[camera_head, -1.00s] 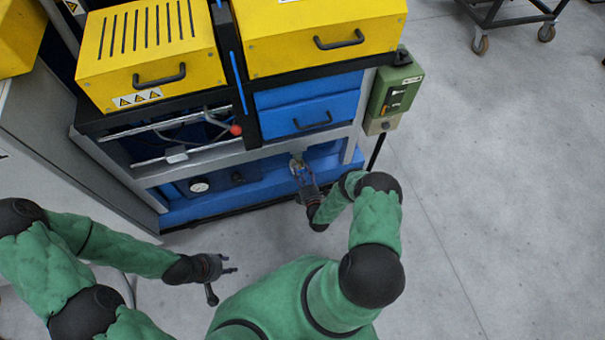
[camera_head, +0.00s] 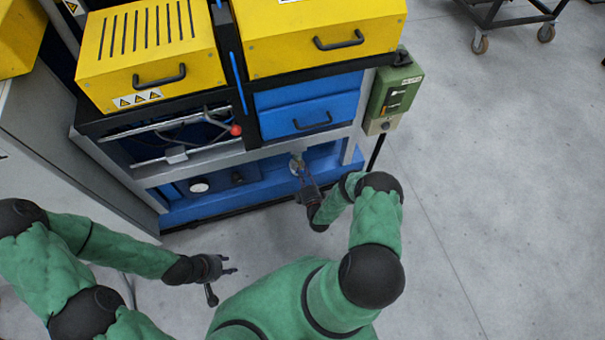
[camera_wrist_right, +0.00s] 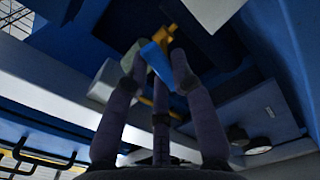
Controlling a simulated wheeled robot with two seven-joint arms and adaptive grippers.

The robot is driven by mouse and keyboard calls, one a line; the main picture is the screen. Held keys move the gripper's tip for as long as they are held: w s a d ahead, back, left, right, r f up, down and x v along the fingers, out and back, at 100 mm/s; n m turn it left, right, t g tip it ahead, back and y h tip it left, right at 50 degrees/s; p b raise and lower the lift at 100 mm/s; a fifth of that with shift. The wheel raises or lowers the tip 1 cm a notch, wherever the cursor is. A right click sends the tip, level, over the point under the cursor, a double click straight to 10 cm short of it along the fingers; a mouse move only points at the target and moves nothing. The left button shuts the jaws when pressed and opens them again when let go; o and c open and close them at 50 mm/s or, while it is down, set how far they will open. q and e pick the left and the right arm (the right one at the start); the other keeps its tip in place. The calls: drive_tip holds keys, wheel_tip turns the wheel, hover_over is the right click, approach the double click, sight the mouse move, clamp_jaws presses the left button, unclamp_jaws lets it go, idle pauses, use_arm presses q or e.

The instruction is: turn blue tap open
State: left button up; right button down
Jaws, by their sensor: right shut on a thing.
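The blue tap handle (camera_wrist_right: 157,59) shows in the right wrist view between my right gripper's fingers, beside brass-coloured fittings (camera_wrist_right: 165,37). My right gripper (camera_wrist_right: 158,70) is shut on this handle. In the head view the tap (camera_head: 297,164) is small, at the lower front of the machine under the blue drawer, and my right gripper (camera_head: 303,174) reaches up to it and partly hides it. My left gripper (camera_head: 229,264) is open and empty, with its fingers spread, above the floor in front of the machine, away from the tap.
The machine's grey frame (camera_head: 215,156) surrounds the low recess with the tap and a round gauge (camera_head: 199,185). A green control box (camera_head: 393,93) hangs at its right corner. A red-knobbed lever (camera_head: 236,130) is above left. The floor (camera_head: 480,220) to the right is clear.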

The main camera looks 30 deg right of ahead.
drive_tip(key=m, duration=0.7)
drive_tip(key=shift+d+f, duration=0.15)
drive_tip(key=m, duration=0.4)
drive_tip(key=shift+f+m, duration=0.15)
drive_tip(key=shift+m, duration=1.75)
drive_tip(key=c, duration=1)
unclamp_jaws()
drive_tip(key=shift+c, duration=0.2)
